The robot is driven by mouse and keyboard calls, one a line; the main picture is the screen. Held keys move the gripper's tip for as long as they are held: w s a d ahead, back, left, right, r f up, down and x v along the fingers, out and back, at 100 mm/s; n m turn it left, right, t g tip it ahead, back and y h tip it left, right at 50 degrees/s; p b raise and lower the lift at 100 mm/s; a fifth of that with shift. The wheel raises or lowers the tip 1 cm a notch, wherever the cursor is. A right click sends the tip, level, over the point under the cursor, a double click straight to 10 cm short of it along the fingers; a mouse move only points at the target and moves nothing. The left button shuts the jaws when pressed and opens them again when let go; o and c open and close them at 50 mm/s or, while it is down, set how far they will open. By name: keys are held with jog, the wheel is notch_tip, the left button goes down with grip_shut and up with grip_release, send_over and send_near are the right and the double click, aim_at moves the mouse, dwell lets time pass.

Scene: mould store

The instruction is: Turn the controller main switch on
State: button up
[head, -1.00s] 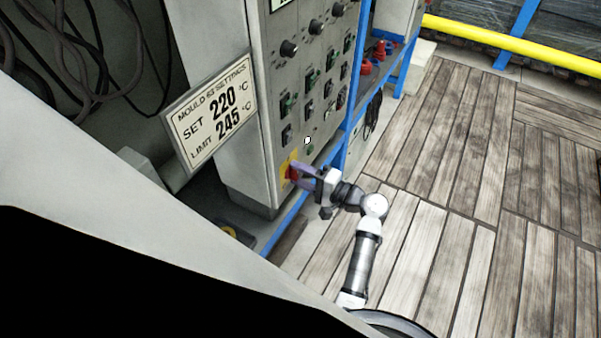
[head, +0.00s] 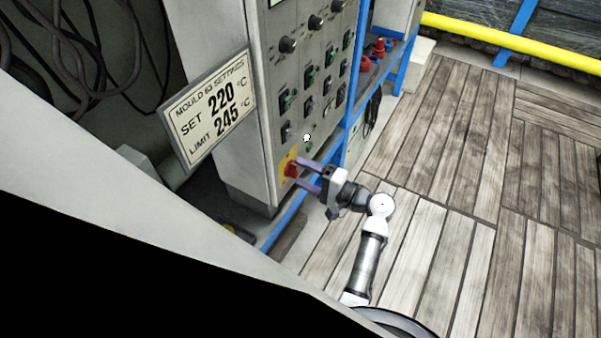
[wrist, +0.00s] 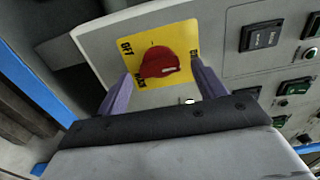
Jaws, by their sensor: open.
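The controller main switch is a red rotary knob (wrist: 158,63) on a yellow plate (wrist: 184,36), low on the grey controller panel. It also shows in the head view as a red knob (head: 291,170). In the wrist view the plate reads OFF at its left, with a partly hidden label at its right edge. A small pale mark shows on the knob's lower right; its exact setting is hard to read. My gripper (wrist: 161,76) is open, its purple fingers on either side of the knob with visible gaps. In the head view my gripper (head: 302,173) faces the panel from the right.
Other dark knobs and green and black switches cover the panel (head: 305,95) above. A settings sign (head: 212,110) juts out at left. A blue frame (head: 285,222) runs along the panel's lower edge. The plank floor (head: 440,200) at right is clear.

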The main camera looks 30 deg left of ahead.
jog(key=d+b, duration=0.3)
jog(key=d, duration=0.9)
jog(key=shift+w, duration=0.35)
